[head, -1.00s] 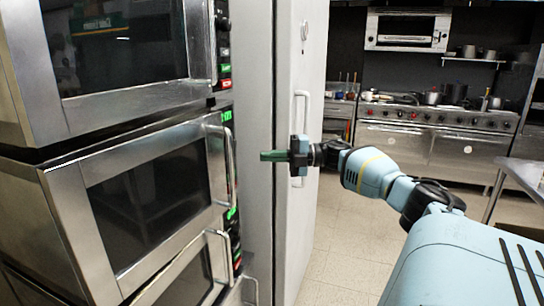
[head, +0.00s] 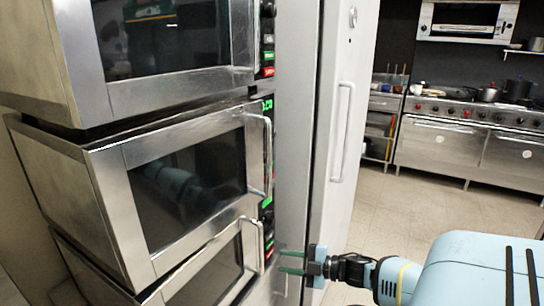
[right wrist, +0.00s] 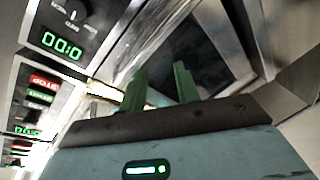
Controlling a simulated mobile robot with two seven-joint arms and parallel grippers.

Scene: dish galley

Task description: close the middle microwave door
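The middle microwave door (head: 185,185) is steel-framed with a dark window and a bar handle (head: 268,155) on its right side. It sits in a stack of three microwaves, and its front lies close against the body. I cannot tell whether a small gap remains. My right gripper (head: 281,261) is lower right of this door, beside the lower microwave's handle, with its green fingers pointing left. The fingers are apart with nothing between them. In the right wrist view the open fingers (right wrist: 160,80) stand before a dark microwave window. My left gripper is not in view.
The upper microwave (head: 175,45) and lower microwave (head: 210,275) are above and below. A tall pale cabinet door (head: 345,120) with a long handle stands to the right of the stack. A stove (head: 465,125) is in the back; the floor (head: 420,205) between is clear.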

